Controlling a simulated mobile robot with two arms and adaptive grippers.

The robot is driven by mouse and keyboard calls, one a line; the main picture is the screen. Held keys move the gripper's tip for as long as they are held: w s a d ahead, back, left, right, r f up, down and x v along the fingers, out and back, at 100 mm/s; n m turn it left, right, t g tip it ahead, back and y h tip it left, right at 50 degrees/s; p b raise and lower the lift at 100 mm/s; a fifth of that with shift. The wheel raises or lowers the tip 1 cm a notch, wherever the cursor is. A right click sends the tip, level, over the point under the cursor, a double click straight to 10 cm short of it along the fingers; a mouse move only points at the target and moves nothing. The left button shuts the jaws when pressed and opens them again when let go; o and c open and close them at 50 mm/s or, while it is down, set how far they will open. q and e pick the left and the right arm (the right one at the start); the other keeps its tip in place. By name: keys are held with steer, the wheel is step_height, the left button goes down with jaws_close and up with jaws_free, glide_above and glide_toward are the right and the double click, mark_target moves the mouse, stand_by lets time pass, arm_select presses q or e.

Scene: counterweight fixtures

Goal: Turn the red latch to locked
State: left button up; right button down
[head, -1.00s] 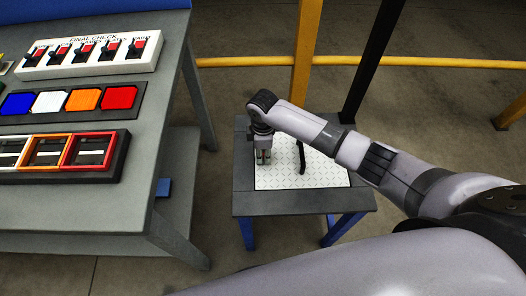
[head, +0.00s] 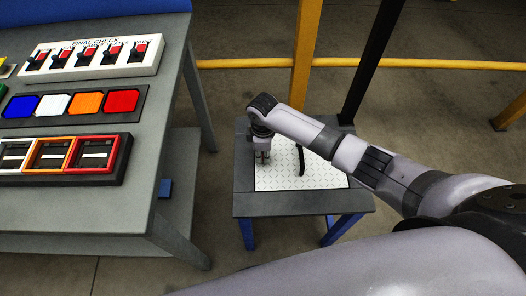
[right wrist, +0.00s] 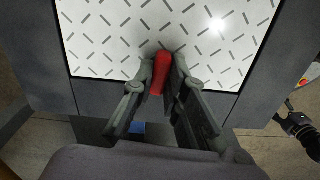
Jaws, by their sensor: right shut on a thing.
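The red latch (right wrist: 161,72) shows in the right wrist view as a short red handle over the white patterned plate, near that plate's edge. My right gripper (right wrist: 163,75) is shut on it, with one finger on each side. In the head view my right gripper (head: 263,158) is low over the left part of the plate, and the latch is mostly hidden by the fingers. I cannot read the latch's angle against any locked mark. A dark jointed part at the right edge of the wrist view looks like my left gripper (right wrist: 299,124); its jaws are too small to judge.
The patterned plate (head: 280,180) lies on a small grey table (head: 300,201) with blue legs. A thin dark bar or shadow (head: 301,161) shows on the plate. A bench with a switch panel (head: 92,60), coloured squares and framed slots stands at left. Yellow posts and a rail are behind.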

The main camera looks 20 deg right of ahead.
steer(key=m+p, duration=0.3)
steer(key=shift+r+m, duration=0.3)
steer(key=m+p, duration=0.4)
steer(key=shift+f+m, duration=0.1)
steer(key=shift+m, duration=0.2)
steer(key=m+p, duration=0.2)
steer(key=m, duration=0.2)
steer(key=shift+a, duration=0.1)
steer(key=m+p, duration=0.1)
steer(key=m, duration=0.3)
steer(key=shift+f, duration=0.15)
steer(key=shift+m+p, duration=0.3)
steer(key=shift+m, duration=0.1)
steer(key=c, duration=1.6)
jaws_free()
